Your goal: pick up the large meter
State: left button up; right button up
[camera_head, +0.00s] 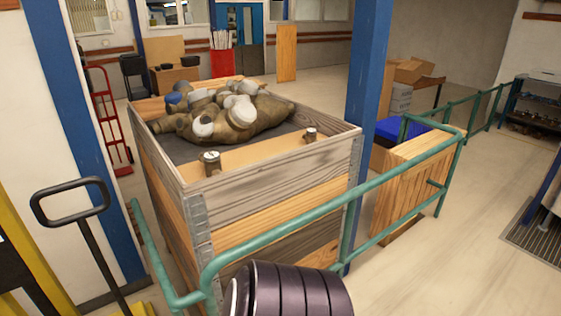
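Several brass-coloured meters lie heaped in a large wooden crate (270,195), some with white or grey caps and one with a blue cap. The front meter (240,117) looks the largest, with a broad body and pale round ends; it overlaps others, so its full outline is unclear. Two small meters stand apart from the heap, one (211,163) near the crate's front left corner and one (310,135) near its right side. Neither of my grippers shows in the head view, and nothing touches the meters.
A green railing (290,222) runs in front of the crate. A blue post (366,90) stands at its right, with a wooden box (408,185) beyond. A dark handle (70,203) rises at left. A dark ribbed cylinder (290,290) fills the bottom centre. Open floor lies at right.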

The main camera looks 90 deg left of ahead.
aim_at(212, 160)
jog(key=u, duration=2.2)
